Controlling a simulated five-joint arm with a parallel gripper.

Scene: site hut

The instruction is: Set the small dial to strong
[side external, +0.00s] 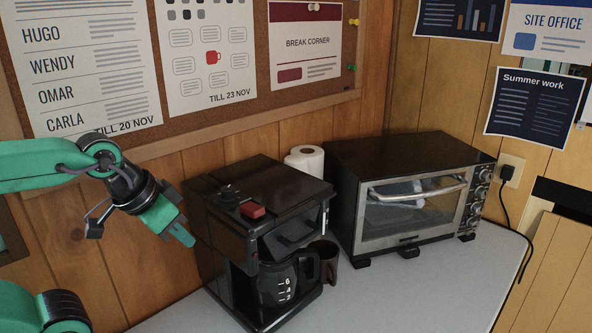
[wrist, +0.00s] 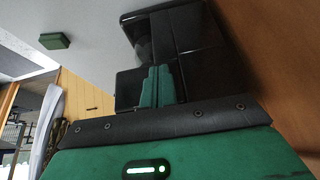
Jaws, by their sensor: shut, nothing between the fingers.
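The black coffee maker (side external: 290,192) stands on the counter with its glass jug (side external: 278,284) in its bay. Which way the dial points is too small to tell. My gripper (side external: 186,239) is shut and empty, left of the coffee maker and apart from the dial. In the wrist view my shut fingers (wrist: 157,72) show against the coffee maker's dark body (wrist: 197,50). I cannot make out the dial there.
A toaster oven (side external: 410,200) stands to the right, with a dark mug (side external: 327,262) and a paper roll (side external: 305,160) between it and the coffee maker. A green block (wrist: 54,41) lies on the pale surface. The wood wall (side external: 160,88) is close behind.

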